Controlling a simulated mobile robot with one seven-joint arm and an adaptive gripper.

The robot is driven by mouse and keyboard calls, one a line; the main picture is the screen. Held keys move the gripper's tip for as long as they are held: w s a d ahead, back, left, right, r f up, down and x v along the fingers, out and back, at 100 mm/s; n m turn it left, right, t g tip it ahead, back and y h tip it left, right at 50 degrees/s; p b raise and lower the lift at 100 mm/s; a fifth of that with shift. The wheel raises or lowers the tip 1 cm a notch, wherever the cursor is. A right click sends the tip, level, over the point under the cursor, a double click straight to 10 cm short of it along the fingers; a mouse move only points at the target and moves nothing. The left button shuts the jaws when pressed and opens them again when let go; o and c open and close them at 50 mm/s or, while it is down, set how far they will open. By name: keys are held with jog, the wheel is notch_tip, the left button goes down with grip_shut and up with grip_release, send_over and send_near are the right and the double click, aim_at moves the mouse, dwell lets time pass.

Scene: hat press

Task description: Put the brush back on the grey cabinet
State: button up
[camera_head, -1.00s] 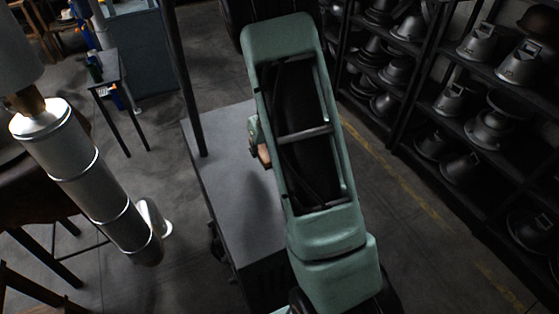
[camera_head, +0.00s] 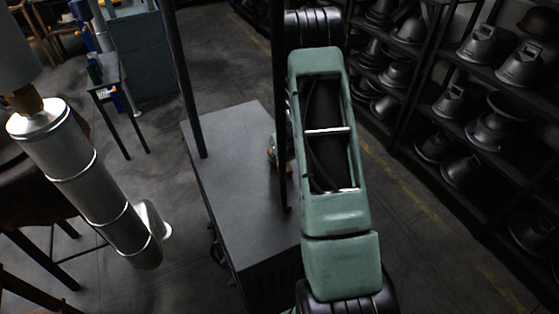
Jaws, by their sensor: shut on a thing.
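The grey cabinet (camera_head: 225,165) stands in the middle of the camera_head view. Its flat top is bare where I can see it, and my arm hides part of its right side. My gripper (camera_head: 272,150) shows only as a small sliver at the left of my green arm, over the right edge of the cabinet top. It is shut on the brush (camera_head: 274,160), of which only a small brownish bit shows. The rest of the brush and the fingertips are hidden. I cannot tell how high the brush is above the top.
Dark posts (camera_head: 186,80) rise by the cabinet. Shelves (camera_head: 455,100) full of dark metal hat moulds line the right. A silver cylinder machine (camera_head: 75,165) stands at left. A small table (camera_head: 112,72) and a blue-grey cabinet (camera_head: 140,60) stand behind. Floor is open between.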

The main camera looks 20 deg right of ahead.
jog(key=shift+f, duration=0.1)
jog(key=o, duration=1)
jog(key=shift+r, duration=0.25)
jog(key=p+v, duration=0.1)
jog(key=v, duration=1.1)
